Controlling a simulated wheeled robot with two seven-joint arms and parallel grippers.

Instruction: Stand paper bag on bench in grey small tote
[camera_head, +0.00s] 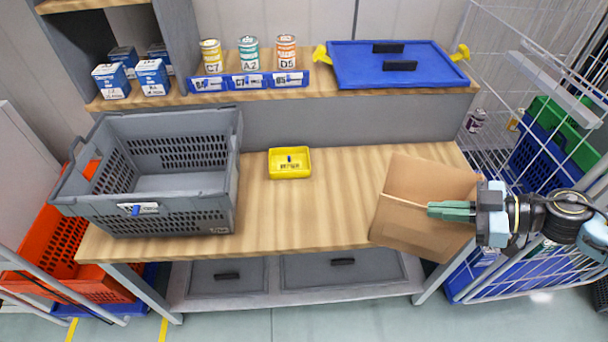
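The brown paper bag (410,228) is at the right end of the bench, tilted, with its open top towards me. Its lower part shows in front of the bench's front edge. My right gripper (450,210) comes in from the right, and its green fingers are close together at the bag's near rim, shut on it. Whether the bag touches the bench cannot be told. The grey small tote (190,222) stands on the left of the bench (310,215), open and empty, with slotted walls. My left gripper is not in view.
A small yellow bin (290,172) sits mid-bench between tote and bag. The shelf behind holds cans (249,55), blue-and-white boxes (152,77) and a blue lid (395,65). A wire cage (500,120) stands at right. Orange totes (62,245) stand at lower left.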

